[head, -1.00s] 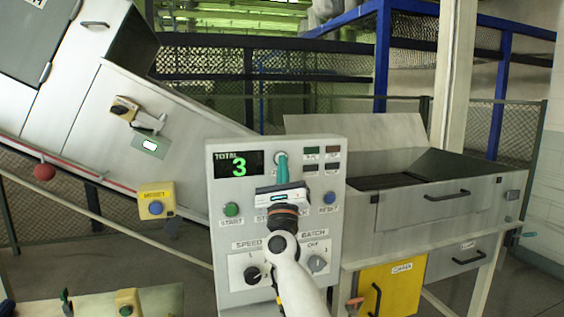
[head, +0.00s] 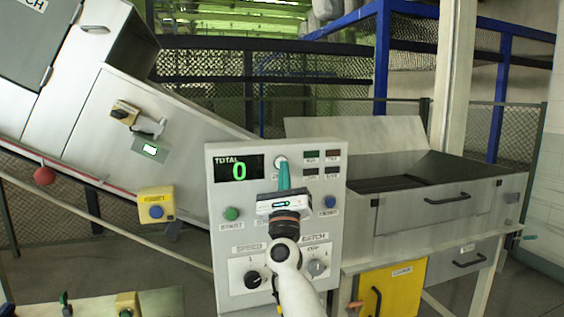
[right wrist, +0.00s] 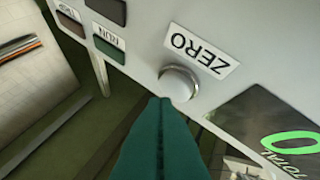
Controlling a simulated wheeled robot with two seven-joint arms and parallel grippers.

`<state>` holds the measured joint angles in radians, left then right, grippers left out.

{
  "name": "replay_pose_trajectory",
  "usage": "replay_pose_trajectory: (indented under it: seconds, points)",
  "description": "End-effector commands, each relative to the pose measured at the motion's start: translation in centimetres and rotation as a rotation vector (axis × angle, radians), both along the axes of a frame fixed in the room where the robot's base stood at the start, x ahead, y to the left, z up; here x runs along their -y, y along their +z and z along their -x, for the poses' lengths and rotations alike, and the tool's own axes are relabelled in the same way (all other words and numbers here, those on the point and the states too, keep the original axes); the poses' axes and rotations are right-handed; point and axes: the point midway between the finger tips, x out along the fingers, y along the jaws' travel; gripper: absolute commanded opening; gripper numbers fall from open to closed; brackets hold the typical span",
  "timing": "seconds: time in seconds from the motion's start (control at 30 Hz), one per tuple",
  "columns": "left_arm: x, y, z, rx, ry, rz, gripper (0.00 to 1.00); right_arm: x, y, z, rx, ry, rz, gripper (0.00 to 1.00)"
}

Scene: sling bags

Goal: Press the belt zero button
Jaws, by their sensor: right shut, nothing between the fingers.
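The zero button (right wrist: 179,84) is a round, pale grey button beside a ZERO label (right wrist: 199,52) in the right wrist view. In the head view the button (head: 281,162) is at the top of the grey control panel (head: 225,281). My right gripper (right wrist: 160,100) has its teal fingers shut with nothing between them. Its tips are at the lower edge of the button, touching it or very close; I cannot tell which. The gripper (head: 283,165) also shows in front of the panel in the head view. The green TOTAL display (head: 239,167) reads 0. My left gripper does not show.
A green start button (head: 231,213) and a blue reset button (head: 330,202) flank my right gripper. Two knobs (head: 252,279) (head: 317,268) are below. A yellow box with a blue button (head: 156,210) is on the conveyor at left. A metal bin (head: 430,212) stands at right.

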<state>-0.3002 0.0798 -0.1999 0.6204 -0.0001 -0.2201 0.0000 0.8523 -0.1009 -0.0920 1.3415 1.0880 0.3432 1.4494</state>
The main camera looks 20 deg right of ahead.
Motion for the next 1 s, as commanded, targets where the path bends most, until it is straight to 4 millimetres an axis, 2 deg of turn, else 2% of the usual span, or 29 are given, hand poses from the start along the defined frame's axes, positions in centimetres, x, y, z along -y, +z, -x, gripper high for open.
replay_pose_trajectory:
  seconds: [0.4,0.8,1.0]
  points:
    - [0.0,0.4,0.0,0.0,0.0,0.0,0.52,0.0,0.1,0.5,0.0,0.0,0.0,0.0]
    - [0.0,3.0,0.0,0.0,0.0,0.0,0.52,0.2,0.2,4.3,0.0,0.0,-0.002,0.0]
    - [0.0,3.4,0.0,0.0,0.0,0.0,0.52,0.2,0.1,5.3,0.0,-0.001,-0.001,0.0]
